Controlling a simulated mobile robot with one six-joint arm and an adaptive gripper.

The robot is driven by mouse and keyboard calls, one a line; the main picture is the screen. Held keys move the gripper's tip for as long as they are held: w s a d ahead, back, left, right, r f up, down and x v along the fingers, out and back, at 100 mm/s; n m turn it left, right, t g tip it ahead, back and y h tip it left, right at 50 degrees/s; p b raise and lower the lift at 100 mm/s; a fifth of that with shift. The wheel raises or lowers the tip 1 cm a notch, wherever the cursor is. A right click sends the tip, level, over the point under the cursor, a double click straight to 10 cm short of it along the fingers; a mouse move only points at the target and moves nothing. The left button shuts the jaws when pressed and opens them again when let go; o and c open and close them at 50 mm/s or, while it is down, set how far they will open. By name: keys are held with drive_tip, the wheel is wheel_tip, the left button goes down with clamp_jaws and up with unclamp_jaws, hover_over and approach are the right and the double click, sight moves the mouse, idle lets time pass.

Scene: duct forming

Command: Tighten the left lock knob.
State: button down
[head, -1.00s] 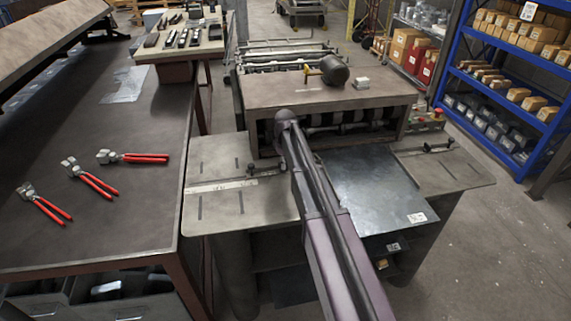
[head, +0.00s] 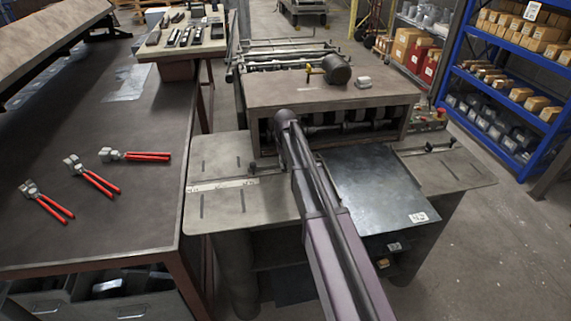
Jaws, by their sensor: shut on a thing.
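The left lock knob (head: 252,168) is a small dark knob at the inner end of the pale scale strip on the left wing of the forming machine (head: 225,210). It sits just left of my arm, which crosses the machine front. My gripper is not visible; the arm hides its own far end, so I cannot tell where it is relative to the knob. The knob's tightness cannot be told from here. A similar knob with a bar (head: 440,147) sits on the right wing.
A dark sheet (head: 372,187) lies right of my arm. The machine's top cover (head: 330,92) carries a dark cylindrical motor (head: 337,68). A workbench (head: 130,195) with red-handled pliers (head: 95,180) stands left. A blue shelf (head: 520,85) stands right; floor there is clear.

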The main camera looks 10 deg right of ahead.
drive_tip(key=shift+s, duration=0.1)
idle(0.3)
drive_tip(key=c, duration=0.7)
unclamp_jaws()
drive_tip(key=shift+d+n, duration=0.1)
drive_tip(key=shift+n, duration=0.3)
